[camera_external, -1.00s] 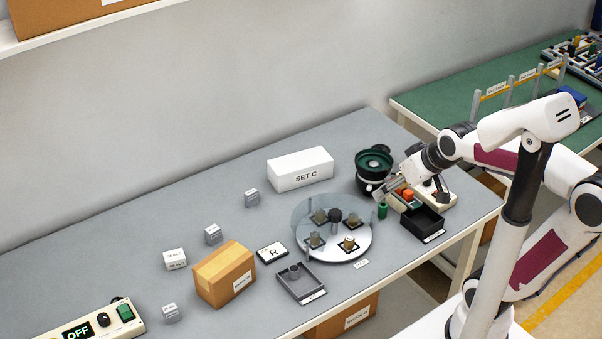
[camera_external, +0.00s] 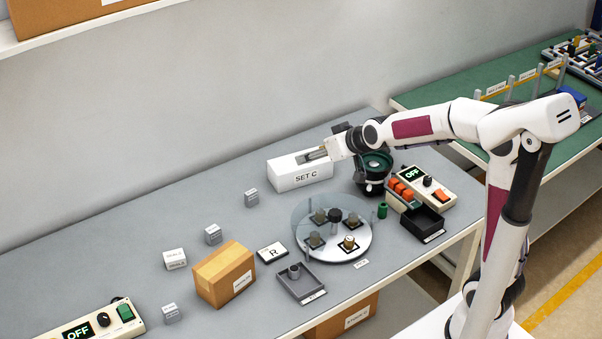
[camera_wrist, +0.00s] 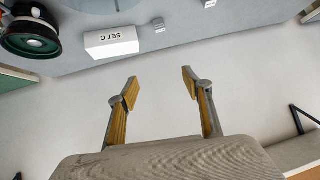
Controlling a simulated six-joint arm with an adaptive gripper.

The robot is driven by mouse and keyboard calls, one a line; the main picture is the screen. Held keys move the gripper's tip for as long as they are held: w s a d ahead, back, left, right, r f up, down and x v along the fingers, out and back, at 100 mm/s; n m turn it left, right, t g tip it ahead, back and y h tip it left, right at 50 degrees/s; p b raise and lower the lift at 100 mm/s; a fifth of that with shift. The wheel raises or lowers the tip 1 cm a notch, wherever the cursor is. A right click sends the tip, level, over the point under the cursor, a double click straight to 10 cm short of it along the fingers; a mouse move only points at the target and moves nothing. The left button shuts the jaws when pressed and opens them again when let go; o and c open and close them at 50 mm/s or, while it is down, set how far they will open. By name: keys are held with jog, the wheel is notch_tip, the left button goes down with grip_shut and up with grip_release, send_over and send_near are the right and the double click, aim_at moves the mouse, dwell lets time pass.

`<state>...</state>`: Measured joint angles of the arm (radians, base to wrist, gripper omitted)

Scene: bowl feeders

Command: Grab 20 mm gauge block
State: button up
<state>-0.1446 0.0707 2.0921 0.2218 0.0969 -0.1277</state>
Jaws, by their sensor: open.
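Several small grey blocks with labels stand on the grey table: one near the SET C box (camera_external: 251,198), one further left (camera_external: 213,234) and one by the front left (camera_external: 170,312). Their labels are too small to read, so I cannot tell which is the 20 mm gauge block. My gripper (camera_external: 315,155) is raised above the white SET C box (camera_external: 300,172), right of the blocks, open and empty. In the wrist view my open gripper (camera_wrist: 161,78) faces the pale wall. Two small grey blocks (camera_wrist: 159,25) (camera_wrist: 209,3) show at its top edge.
A green and black bowl feeder (camera_external: 374,165) stands right of the SET C box. A round glass-rimmed dial (camera_external: 335,250), a grey tray (camera_external: 300,290) and a cardboard box (camera_external: 223,279) stand towards the front. A white labelled block (camera_external: 175,259) sits left of the cardboard box.

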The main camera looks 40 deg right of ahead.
jog(key=w+a+f+t, duration=0.1)
jog(key=w+a+f, duration=0.1)
jog(key=w+f, duration=0.3)
jog(key=w+a+f+t, duration=0.1)
jog(key=w+a+f, duration=0.1)
jog(key=w, duration=0.5)
jog(key=t+h, duration=0.2)
send_over(251, 193)
jog(key=s, duration=0.4)
notch_tip(251, 193, down, 12)
jog(key=shift+r+m, duration=0.2)
jog(key=shift+m, duration=0.1)
jog(key=shift+f, duration=0.1)
jog(key=shift+f, duration=2.8)
jog(key=shift+f, duration=0.15)
jog(key=shift+f, duration=0.55)
jog(key=shift+x, duration=2.4)
